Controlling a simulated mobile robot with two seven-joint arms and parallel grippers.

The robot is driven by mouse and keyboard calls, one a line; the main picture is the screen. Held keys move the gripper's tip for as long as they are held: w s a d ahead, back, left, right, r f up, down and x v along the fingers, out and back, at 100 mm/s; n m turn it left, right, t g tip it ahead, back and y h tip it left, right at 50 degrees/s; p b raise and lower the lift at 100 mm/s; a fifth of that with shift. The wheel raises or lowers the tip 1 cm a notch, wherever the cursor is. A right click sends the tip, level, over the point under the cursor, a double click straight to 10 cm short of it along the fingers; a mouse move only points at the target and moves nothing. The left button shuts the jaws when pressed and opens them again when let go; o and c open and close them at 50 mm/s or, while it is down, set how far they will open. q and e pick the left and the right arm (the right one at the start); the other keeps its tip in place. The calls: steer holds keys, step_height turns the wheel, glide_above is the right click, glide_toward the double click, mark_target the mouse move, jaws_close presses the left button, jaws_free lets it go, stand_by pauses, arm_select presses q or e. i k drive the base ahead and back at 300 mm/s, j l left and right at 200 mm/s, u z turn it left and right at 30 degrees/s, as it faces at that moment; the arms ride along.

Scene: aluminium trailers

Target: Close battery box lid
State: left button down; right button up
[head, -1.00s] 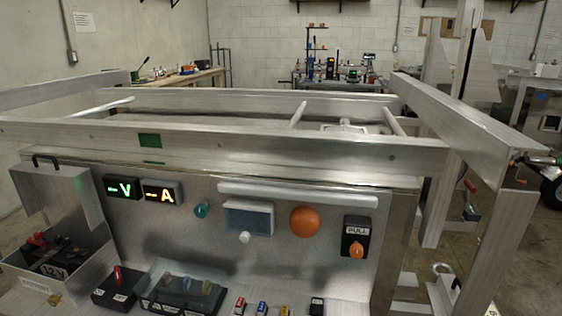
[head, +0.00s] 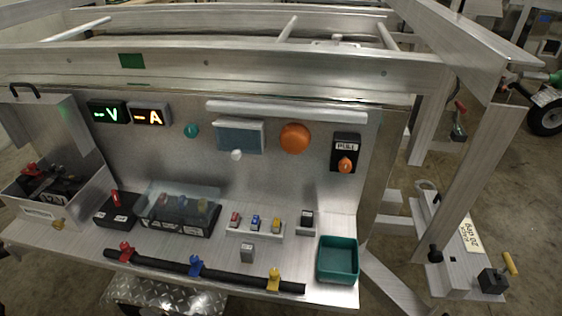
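The battery box (head: 75,208) stands at the left end of the trailer's shelf in the head view. Its grey metal lid (head: 52,128) is raised upright at the back, with a black handle (head: 25,88) on its top edge. The box is open, and a dark 12V battery (head: 48,190) with a red terminal clamp shows inside. The lid's left side runs close to the picture's edge. Neither of my grippers is in view.
A red-handled switch block (head: 116,211) and a clear-covered fuse box (head: 180,210) stand right of the battery box. A black bar with coloured clips (head: 200,268) lies along the shelf's front. A green bin (head: 338,259) stands at the right end. Meters hang on the panel.

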mark_target(44, 118)
steer(key=u, duration=1.55)
steer(key=i+j, duration=0.2)
steer(key=j, duration=0.15)
steer(key=i+j+z, duration=0.1)
steer(key=i+j, duration=0.35)
steer(key=j, duration=0.25)
steer(key=i+j+z, duration=0.1)
steer(key=j, duration=0.25)
steer(key=i+j, duration=0.3)
steer(key=i+j+z, duration=0.1)
steer(key=j, duration=0.4)
steer(key=i+j, duration=0.3)
steer(key=i+j+z, duration=0.1)
steer(key=j, duration=0.35)
steer(key=i, duration=0.05)
